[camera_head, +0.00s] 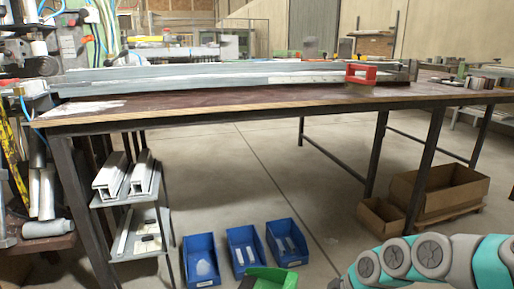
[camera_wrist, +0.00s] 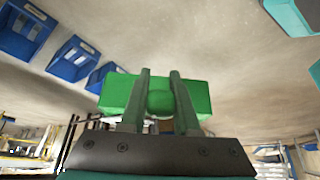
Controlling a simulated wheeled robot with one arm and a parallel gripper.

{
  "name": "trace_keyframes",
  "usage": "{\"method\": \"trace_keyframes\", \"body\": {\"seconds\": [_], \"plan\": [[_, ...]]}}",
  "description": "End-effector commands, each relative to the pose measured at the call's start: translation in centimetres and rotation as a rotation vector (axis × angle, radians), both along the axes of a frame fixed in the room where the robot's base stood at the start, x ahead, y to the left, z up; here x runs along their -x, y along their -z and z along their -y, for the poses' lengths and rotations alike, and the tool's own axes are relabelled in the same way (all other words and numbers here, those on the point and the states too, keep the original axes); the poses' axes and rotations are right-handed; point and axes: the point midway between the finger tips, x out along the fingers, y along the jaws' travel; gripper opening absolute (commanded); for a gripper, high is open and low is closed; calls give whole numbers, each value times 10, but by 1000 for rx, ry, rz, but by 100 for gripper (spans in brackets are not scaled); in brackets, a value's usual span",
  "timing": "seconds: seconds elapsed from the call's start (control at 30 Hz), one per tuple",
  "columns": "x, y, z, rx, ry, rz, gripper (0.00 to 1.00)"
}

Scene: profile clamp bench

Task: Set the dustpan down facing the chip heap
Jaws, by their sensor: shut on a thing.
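The green dustpan (camera_wrist: 197,94) is in my gripper (camera_wrist: 160,76), in the wrist view. The two fingers are closed on its rounded middle part, and its wide green body spreads to both sides behind them. In the head view part of the green dustpan (camera_head: 268,280) shows at the bottom edge, close in front of the blue bins. It is held off the floor, and its lower part is cut off by the frame. My gripper is not visible in the head view. I cannot clearly make out a chip heap; a pale whitish patch (camera_head: 85,108) lies on the bench top at left.
The bench (camera_head: 230,111) spans the head view, with a long profile and a red block (camera_head: 361,74) on it. Several blue bins (camera_head: 201,262) stand on the floor. Cardboard boxes (camera_head: 440,189) sit at right. Floor between bins and boxes is clear. A profile rack (camera_head: 140,220) is at left.

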Motion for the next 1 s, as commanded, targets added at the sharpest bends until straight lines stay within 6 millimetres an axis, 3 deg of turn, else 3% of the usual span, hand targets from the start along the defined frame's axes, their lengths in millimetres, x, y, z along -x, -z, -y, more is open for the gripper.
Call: {"method": "trace_keyframes", "body": {"seconds": [0.27,0.77,1.0], "plan": [[-1,-4,-1,0,-43,-1,0],[-5,-21,-1,-1,-363,-1,0],[-4,0,0,-2,-372,-2,0]]}}
